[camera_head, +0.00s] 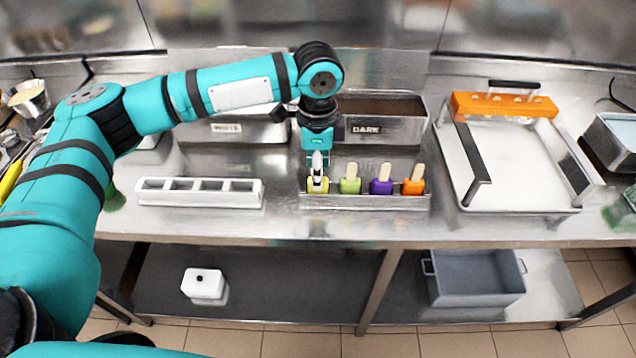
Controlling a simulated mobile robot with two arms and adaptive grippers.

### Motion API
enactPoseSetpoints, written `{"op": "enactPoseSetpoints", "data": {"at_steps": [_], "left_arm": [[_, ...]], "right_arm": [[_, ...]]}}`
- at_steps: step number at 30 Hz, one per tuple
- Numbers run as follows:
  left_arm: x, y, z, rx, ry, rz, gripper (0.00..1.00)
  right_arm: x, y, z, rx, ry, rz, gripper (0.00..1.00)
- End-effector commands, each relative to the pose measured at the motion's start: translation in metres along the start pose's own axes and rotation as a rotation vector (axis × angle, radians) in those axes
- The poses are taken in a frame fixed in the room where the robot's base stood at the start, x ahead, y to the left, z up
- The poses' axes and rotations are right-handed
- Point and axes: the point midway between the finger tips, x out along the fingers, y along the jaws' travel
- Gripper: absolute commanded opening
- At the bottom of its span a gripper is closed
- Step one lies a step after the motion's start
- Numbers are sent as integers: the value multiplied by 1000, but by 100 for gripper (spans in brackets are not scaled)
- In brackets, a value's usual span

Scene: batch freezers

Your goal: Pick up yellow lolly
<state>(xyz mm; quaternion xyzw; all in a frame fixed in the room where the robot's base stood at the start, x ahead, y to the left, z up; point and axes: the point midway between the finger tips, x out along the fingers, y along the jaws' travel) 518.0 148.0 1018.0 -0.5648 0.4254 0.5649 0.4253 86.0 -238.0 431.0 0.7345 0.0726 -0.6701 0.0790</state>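A yellow lolly (318,185) stands at the left end of a metal holder (365,202) in the middle of the counter. Green (349,186), purple (381,187) and orange (413,187) lollies stand to its right, each with a pale stick pointing up. My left gripper (318,168) points down directly over the yellow lolly, with its fingers at the stick. The fingers hide most of that stick, and I cannot tell whether they are closed on it. My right gripper does not show.
A white tray with several empty slots (200,201) lies left of the holder. A metal bin labelled DARK (367,130) stands behind. A tray with an orange bar (503,105) is on the right. The counter's front strip is clear.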

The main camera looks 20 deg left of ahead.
Motion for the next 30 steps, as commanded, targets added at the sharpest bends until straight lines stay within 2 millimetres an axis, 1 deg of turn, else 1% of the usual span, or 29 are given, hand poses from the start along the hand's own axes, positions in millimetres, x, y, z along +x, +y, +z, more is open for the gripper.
{"op": "enactPoseSetpoints", "data": {"at_steps": [1,3,6,14,17,25,30], "left_arm": [[6,1,0,0,-2,2,47],[16,0,0,-1,-2,2,47],[26,0,0,0,-2,1,47],[29,0,-1,1,0,-1,47],[29,0,-1,1,0,-1,35],[29,0,-1,1,0,-1,0],[29,0,-1,1,0,-1,0]], "right_arm": [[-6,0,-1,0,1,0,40],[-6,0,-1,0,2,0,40],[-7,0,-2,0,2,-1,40],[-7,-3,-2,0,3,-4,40],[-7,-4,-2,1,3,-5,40],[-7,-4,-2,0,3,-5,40],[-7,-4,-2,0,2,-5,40]]}}
